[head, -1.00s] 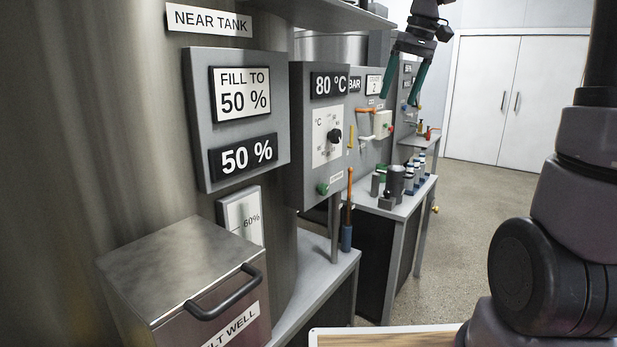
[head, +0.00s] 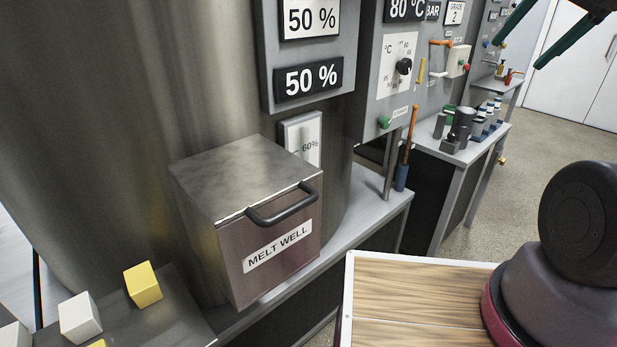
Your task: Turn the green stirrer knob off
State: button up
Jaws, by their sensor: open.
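The green stirrer knob (head: 384,122) sits low on the grey control panel (head: 368,103), below the black temperature dial (head: 404,66). A small label, too small to read surely, is beside the knob. My gripper (head: 515,45) is at the top right, partly cut off by the frame edge. Its two teal fingers are apart with nothing between them. It is up and to the right of the knob, well clear of it. Nothing hides the knob.
The melt well box (head: 245,211) with its black handle juts out in front of the tank. Yellow and white blocks (head: 143,285) lie at the lower left. A wooden board (head: 420,295) is at the front. An orange-and-blue tool (head: 408,150) stands right of the panel. Open floor lies at right.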

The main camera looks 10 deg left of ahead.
aim_at(384, 122)
jog(key=i+l+u, duration=0.1)
jog(key=u, duration=0.3)
jog(key=i+l+u, duration=0.1)
jog(key=u, duration=0.3)
jog(key=i+l+u, duration=0.1)
jog(key=u, duration=0.25)
